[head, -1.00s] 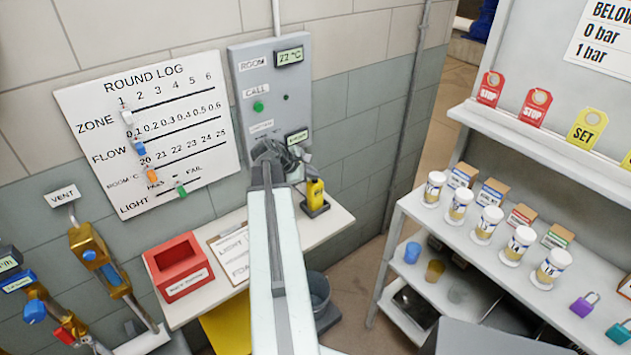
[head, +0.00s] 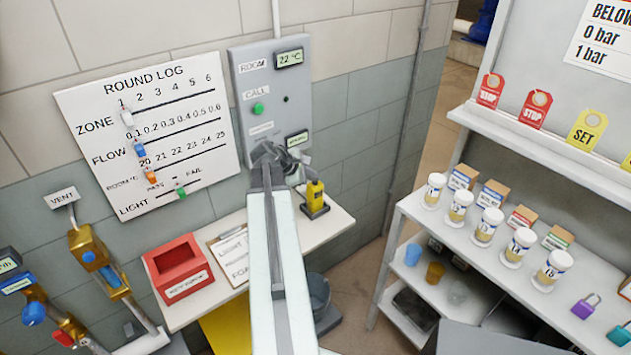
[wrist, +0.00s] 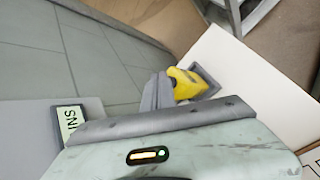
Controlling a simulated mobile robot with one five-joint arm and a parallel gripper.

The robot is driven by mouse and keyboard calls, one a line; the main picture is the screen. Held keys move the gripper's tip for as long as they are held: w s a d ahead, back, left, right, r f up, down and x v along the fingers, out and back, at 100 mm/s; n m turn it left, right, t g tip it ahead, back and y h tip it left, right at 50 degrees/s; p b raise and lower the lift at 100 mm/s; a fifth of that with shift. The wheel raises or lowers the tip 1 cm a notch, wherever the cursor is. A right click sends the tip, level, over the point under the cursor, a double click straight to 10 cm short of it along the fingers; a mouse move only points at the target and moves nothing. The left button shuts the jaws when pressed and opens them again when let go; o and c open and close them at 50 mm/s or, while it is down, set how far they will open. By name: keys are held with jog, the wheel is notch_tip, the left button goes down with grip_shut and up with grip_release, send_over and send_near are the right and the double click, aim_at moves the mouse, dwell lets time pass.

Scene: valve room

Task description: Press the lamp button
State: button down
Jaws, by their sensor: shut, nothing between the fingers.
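The grey wall panel (head: 240,75) carries a green round button (head: 257,108) under a CALL label and a small dark dot beside it. A lower label there is too small to read, and my gripper hides part of the panel's lower end. A yellow hand lamp (head: 314,196) stands upright in a dark base on the wall shelf; it also shows in the wrist view (wrist: 187,84). My gripper (head: 298,160) is shut and empty, in front of the panel's lower part and above the lamp. In the wrist view its fingers (wrist: 158,92) overlap the lamp's edge; contact cannot be told. No button on the lamp is discernible.
The shelf (head: 335,222) also holds a red box (head: 178,268) and a clipboard (head: 213,236). A round log board (head: 150,100) hangs left of the panel. Brass valves (head: 95,260) stand at the left. A rack (head: 405,210) with several jars stands right.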

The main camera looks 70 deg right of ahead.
aim_at(313, 185)
jog(key=shift+r, duration=0.35)
notch_tip(313, 185, up, 6)
jog(key=p, duration=0.6)
